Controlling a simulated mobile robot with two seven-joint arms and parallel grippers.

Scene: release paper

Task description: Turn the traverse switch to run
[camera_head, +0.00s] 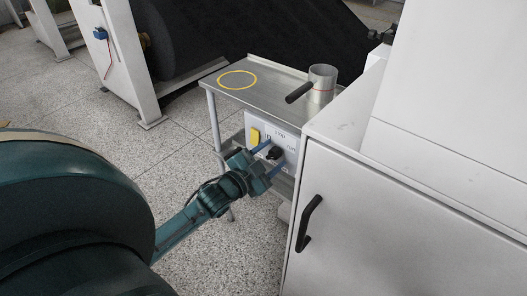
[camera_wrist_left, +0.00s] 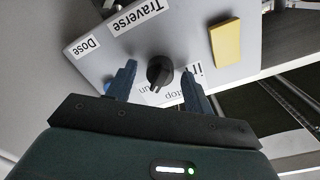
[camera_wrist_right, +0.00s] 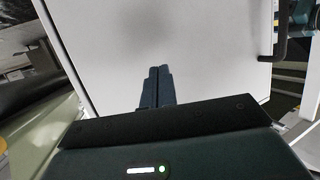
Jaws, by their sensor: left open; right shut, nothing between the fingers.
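The traverse switch is a black knob on a light panel (camera_head: 288,133) on the side of a metal stand. In the left wrist view the knob (camera_wrist_left: 160,70) sits under the word "Traverse", with "in", "stop" and "run" around it. Its pointer end faces the stop and run labels; I cannot tell exactly which. My left gripper (camera_head: 271,158) is open at the panel. In the left wrist view its fingers (camera_wrist_left: 158,82) stand on either side of the knob, with gaps visible. My right gripper (camera_wrist_right: 157,88) is shut and empty before a white surface.
A yellow block (camera_wrist_left: 226,43) is on the panel beside the knob. The stand's top (camera_head: 262,92) carries a metal cup (camera_head: 322,83) with a dark handle and a yellow ring marking (camera_head: 237,79). A white cabinet (camera_head: 390,225) with a black handle (camera_head: 308,223) stands close on the right.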

